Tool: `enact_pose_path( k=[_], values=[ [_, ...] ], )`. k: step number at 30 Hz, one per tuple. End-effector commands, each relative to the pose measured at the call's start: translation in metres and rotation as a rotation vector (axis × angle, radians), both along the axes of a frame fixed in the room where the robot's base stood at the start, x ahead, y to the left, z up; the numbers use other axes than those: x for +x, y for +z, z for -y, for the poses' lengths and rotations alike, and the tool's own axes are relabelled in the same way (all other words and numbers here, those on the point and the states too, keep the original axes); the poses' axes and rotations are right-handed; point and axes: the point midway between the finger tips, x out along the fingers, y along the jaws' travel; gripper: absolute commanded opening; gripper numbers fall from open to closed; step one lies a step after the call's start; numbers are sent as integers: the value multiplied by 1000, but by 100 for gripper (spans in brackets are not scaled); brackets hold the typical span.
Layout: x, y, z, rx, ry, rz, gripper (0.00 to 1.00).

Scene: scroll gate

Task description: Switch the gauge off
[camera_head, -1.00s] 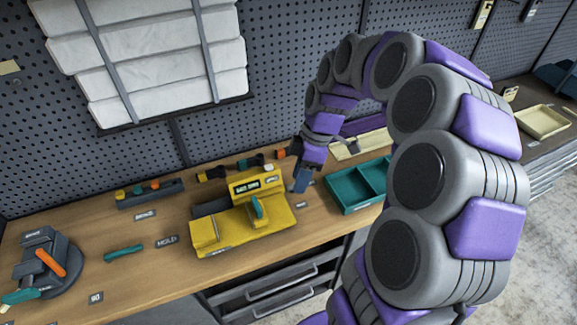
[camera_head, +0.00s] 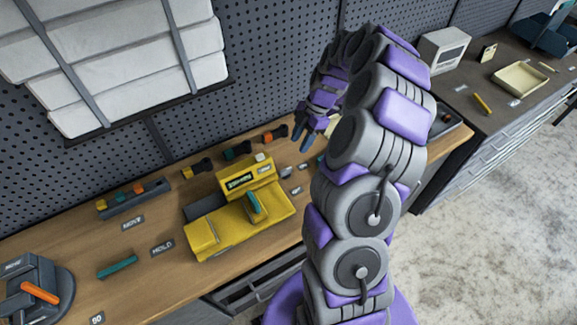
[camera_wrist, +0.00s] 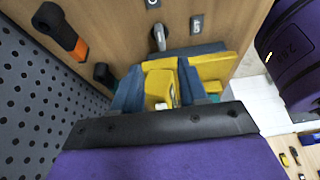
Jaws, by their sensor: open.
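The yellow gauge (camera_head: 225,228) stands on the wooden workbench. It has a small dark display (camera_head: 240,181) with unreadable text, a teal lever (camera_head: 253,203) on its front part and a small pale button (camera_head: 261,157) on top. My gripper (camera_head: 303,138) is open and empty, up and to the right of the gauge, apart from it. In the wrist view my gripper (camera_wrist: 160,72) has its two blue fingers spread, with yellow parts of the gauge (camera_wrist: 210,66) showing between and beyond them.
A pegboard wall (camera_head: 130,165) rises behind the bench. A rack with colored pieces (camera_head: 133,197) and several dark clips lie along the back. A teal bar (camera_head: 117,267) and a grey device with an orange lever (camera_head: 40,292) are at the left. A second bench (camera_head: 480,70) stands right.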

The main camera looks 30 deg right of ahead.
Motion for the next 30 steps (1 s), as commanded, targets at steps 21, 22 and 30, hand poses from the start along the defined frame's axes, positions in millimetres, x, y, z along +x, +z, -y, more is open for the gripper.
enact_pose_path(
  k=[21,22,30],
  values=[
    [-2,-109,-43,4,0,1,43],
    [-2,-111,-44,3,0,1,43],
    [-2,-113,-45,3,0,2,43]
  ],
)
